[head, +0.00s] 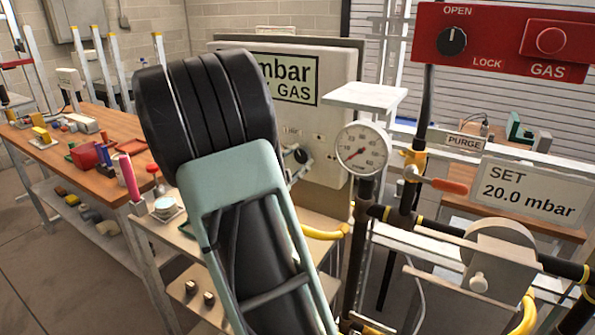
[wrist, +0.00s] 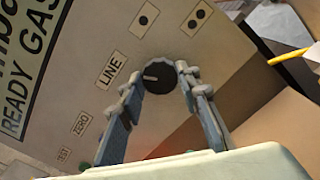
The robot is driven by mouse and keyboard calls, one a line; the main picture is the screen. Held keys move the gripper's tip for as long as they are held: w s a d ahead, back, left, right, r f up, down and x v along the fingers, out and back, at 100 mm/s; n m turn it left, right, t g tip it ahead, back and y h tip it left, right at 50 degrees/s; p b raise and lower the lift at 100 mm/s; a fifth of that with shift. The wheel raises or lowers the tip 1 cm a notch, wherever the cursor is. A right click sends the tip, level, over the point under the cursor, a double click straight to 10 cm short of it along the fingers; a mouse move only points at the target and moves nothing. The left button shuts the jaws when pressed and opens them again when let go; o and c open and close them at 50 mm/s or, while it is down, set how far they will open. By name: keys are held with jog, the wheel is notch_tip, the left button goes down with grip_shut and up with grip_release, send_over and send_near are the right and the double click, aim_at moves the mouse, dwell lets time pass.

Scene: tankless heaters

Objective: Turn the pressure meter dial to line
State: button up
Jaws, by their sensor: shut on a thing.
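The pressure meter (head: 335,120) is a large pale box with a "mbar GAS" label, partly hidden behind my arm in the head view. Its black round dial (wrist: 160,79) has a white pointer mark pointing left in the wrist view, roughly towards the LINE label (wrist: 112,70). ZERO (wrist: 81,124) and a smaller, blurred label (wrist: 63,154) lie further down-left. My gripper (wrist: 163,75) has its two blue-grey fingers on either side of the dial and is closed on it. In the head view the dial shows only partly and my fingers are mostly hidden.
A round pressure gauge (head: 363,148) and pipes with an orange-handled valve (head: 443,185) stand just right of the meter. A red OPEN/LOCK gas panel (head: 500,40) is at upper right. A SET 20.0 mbar sign (head: 535,195) is below it. A cluttered workbench (head: 125,130) is at left.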

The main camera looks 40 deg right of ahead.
jog(key=shift+m+b, duration=0.4)
jog(key=o, duration=1.2)
jog(key=shift+c, duration=0.2)
jog(key=shift+a, duration=0.15)
jog(key=v, duration=1.2)
jog(key=shift+s, duration=0.1)
